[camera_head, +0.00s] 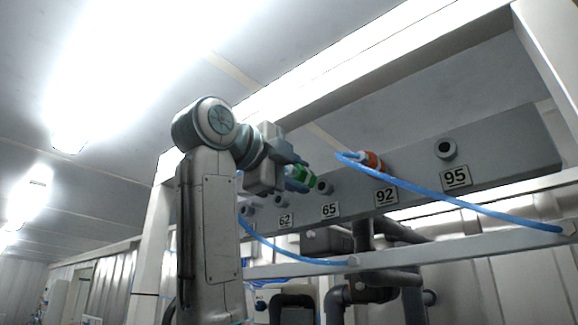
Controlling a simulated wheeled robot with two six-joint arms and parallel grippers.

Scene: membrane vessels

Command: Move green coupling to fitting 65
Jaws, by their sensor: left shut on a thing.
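The green coupling (304,174) is in the jaws of my left gripper (291,175), high in front of the grey panel (410,165). The green coupling is just up and left of this fitting in the picture. I cannot tell whether they touch. The gripper and arm partly hide the coupling's back end. My right gripper is not in view.
An orange-red coupling (372,160) with a blue hose (450,198) sits above plate 92 (386,196). Fitting 95 (446,149) is bare. Fitting 62 (281,200) is to the left. Another blue hose (290,254) hangs below the panel. A white rail (460,247) runs underneath.

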